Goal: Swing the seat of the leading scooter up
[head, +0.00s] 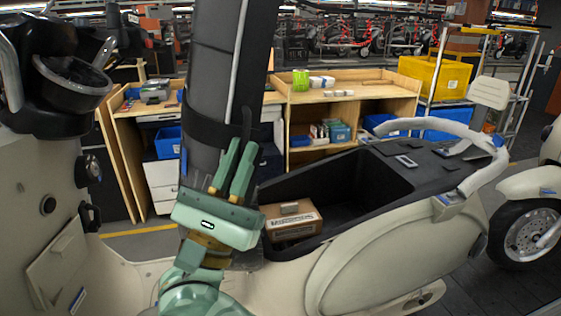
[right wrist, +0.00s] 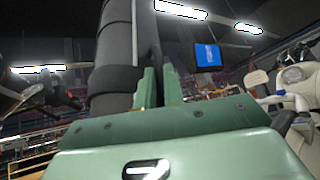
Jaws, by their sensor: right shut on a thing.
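The seat (head: 222,60) of the cream scooter (head: 385,250) is swung up and stands nearly upright, a long dark pad with a black strap around it. It also shows in the right wrist view (right wrist: 117,45), rising at the left of the fingers. The open compartment (head: 345,180) under it holds a brown cardboard box (head: 292,220). My right gripper (head: 240,150) has its green fingers pointing up against the seat's lower part, and is shut on it; the exact contact is partly hidden. It also shows in the right wrist view (right wrist: 160,85). My left gripper is out of view.
The scooter's handlebar and front shield (head: 40,180) stand close at the left. A second scooter (head: 525,235) stands at the right. Wooden benches (head: 350,95) with blue bins and a yellow crate (head: 436,77) are behind.

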